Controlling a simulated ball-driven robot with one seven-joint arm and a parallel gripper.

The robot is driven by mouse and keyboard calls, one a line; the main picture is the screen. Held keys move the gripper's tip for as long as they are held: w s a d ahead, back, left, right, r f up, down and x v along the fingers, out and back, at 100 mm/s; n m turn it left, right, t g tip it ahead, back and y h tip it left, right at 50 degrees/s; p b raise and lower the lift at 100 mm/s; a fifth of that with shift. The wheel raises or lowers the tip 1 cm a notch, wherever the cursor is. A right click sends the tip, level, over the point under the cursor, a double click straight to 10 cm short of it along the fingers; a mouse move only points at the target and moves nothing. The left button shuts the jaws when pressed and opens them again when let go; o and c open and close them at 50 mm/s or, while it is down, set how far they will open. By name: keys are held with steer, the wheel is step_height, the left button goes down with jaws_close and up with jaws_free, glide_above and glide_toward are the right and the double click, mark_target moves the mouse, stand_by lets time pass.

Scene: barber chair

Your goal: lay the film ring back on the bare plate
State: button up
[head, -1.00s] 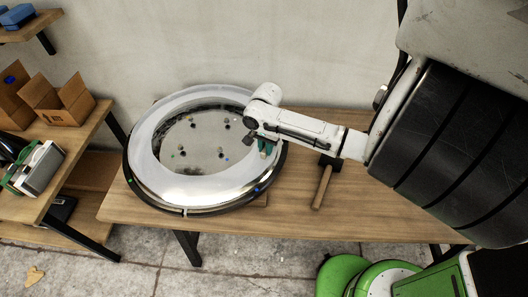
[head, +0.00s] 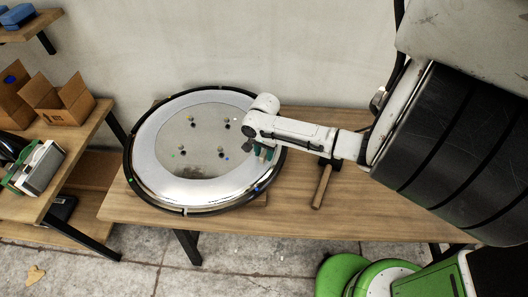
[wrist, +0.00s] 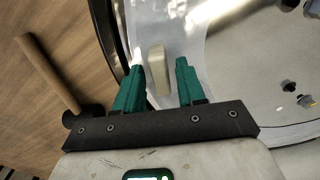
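The film ring (head: 147,150), a broad whitish translucent band, lies around the round plate (head: 203,150) inside its black rim in the head view. It looks flat and roughly centred; contact all around cannot be judged. Its edge also shows in the wrist view (wrist: 205,22). A beige tab (wrist: 158,72) stands on the ring's near band. My gripper (wrist: 159,66) has its two green fingers apart, one on each side of the tab, with gaps visible. In the head view my gripper (head: 264,152) is at the ring's right side, its tips partly hidden by my wrist.
The plate rests on a wooden bench (head: 330,225), with several small knobs on its middle. A hammer (head: 322,185) lies on the bench right of the plate. A side table with cardboard boxes (head: 62,100) stands at the left. The bench's right part is clear.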

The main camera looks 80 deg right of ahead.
steer(key=shift+o, duration=0.2)
step_height(320, 180, up, 12)
steer(key=s+a+f+n+g, duration=0.1)
steer(key=s+a+f+n, duration=0.3)
steer(key=a, duration=0.3)
steer(key=s+a+f+n, duration=0.2)
steer(key=a+f+n, duration=0.25)
steer(key=a, duration=0.25)
steer(key=w+a+r+n+t, duration=0.1)
steer(key=w+a+r+n, duration=0.1)
steer(key=a+n, duration=0.4)
steer(key=w+a+r+n+t, duration=0.1)
steer(key=w+a+n, duration=0.3)
steer(key=a, duration=0.7)
steer(key=shift+a+r+n+h, duration=0.3)
steer(key=shift+r+n, duration=0.25)
steer(key=shift+n, duration=0.6)
step_height(320, 180, down, 5)
steer(key=b, duration=0.5)
steer(key=shift+a+r, duration=0.1)
steer(key=shift+r, duration=0.05)
